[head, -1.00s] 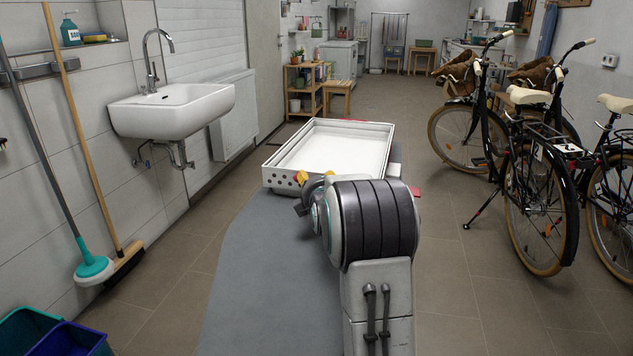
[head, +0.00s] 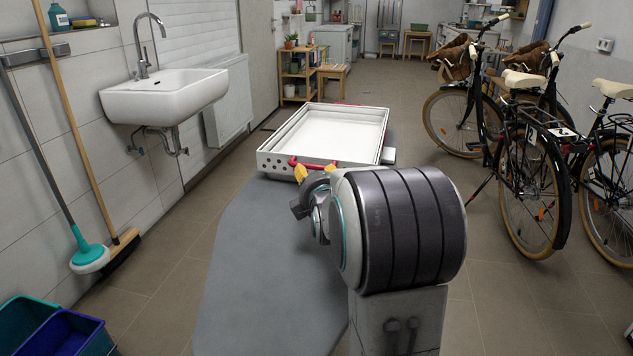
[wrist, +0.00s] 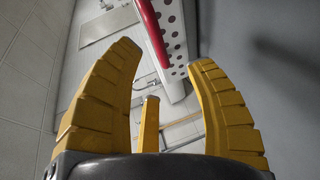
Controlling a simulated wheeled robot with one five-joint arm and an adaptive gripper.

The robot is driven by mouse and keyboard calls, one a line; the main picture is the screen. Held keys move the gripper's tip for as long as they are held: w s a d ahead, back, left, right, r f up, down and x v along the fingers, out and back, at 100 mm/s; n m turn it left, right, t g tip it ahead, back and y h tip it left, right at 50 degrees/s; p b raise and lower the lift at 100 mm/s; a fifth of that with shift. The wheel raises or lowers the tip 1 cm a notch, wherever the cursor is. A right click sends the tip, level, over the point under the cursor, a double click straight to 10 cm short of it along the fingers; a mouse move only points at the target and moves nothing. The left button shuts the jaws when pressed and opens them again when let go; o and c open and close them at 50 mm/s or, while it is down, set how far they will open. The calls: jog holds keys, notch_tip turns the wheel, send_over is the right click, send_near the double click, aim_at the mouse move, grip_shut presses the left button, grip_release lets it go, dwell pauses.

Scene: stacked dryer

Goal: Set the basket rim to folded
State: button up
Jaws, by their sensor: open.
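The white basket (head: 273,163), wide and shallow with a perforated near wall, is ahead of me in the head view. A red bar (head: 297,162) runs along its near side. I cannot tell whether this bar is the rim or whether the rim is folded. In the wrist view the red bar (wrist: 151,30) lies along the perforated wall (wrist: 178,45), beyond the fingertips. My gripper (head: 314,171) has yellow fingers near the bar's left part in the head view. In the wrist view my gripper (wrist: 168,58) is open, with nothing between its fingers. My arm hides part of the near side.
A white sink (head: 165,97) hangs on the left wall, with a mop (head: 89,257) and a broom (head: 125,243) leaning below. Bicycles (head: 530,180) stand at right. The floor (head: 210,225) left of my arm is clear.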

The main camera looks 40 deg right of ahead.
jog(key=shift+v, duration=1.15)
jog(key=s+a+r+m+g+y+p, duration=0.25)
jog(key=s+a+r+p, duration=0.2)
jog(key=a+p, duration=0.35)
jog(key=s+a+r+m+g+y+p, duration=0.25)
jog(key=s+a+r+p, duration=0.2)
jog(key=a+p, duration=0.3)
jog(key=s+a+r+m+g+y+p, duration=0.1)
jog(key=s+a+r+m+g+p, duration=0.1)
jog(key=s+p, duration=0.4)
jog(key=s+a+r+m+g+y+p, duration=0.1)
jog(key=s+a+r+m+g+p, duration=0.2)
jog(key=s, duration=0.9)
jog(key=shift+s+a+r+m+g+p, duration=0.25)
jog(key=shift+a+r+m+p, duration=0.45)
jog(key=shift+a+r+p, duration=1.35)
jog(key=shift+w+d+f, duration=0.15)
jog(key=shift+d, duration=0.15)
